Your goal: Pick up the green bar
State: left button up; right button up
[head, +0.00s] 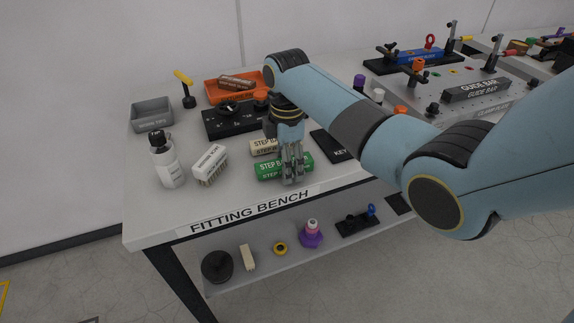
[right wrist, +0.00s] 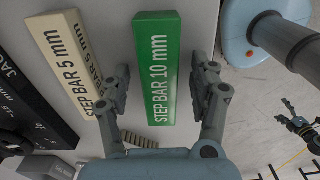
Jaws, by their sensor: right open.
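The green bar (head: 268,171), marked STEP BAR 10 mm, lies on the fitting bench (head: 145,225) near its front edge. In the right wrist view the green bar (right wrist: 155,70) runs lengthwise between the fingers. My right gripper (head: 292,180) comes down over the bar in the head view. It is open; its fingers (right wrist: 160,85) stand on either side of the bar, with a gap visible at the left. The fingers hide part of the bar in the head view.
A cream step bar (head: 262,146), marked 5 mm, lies just behind the green bar. A brush (head: 211,162) and a white bottle (head: 166,162) stand to the left. A black key block (head: 332,146) is at right. An orange tray (head: 215,94) sits behind.

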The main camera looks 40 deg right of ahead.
jog(key=shift+f, duration=0.25)
dwell(0.3)
grip_shut()
dwell(0.4)
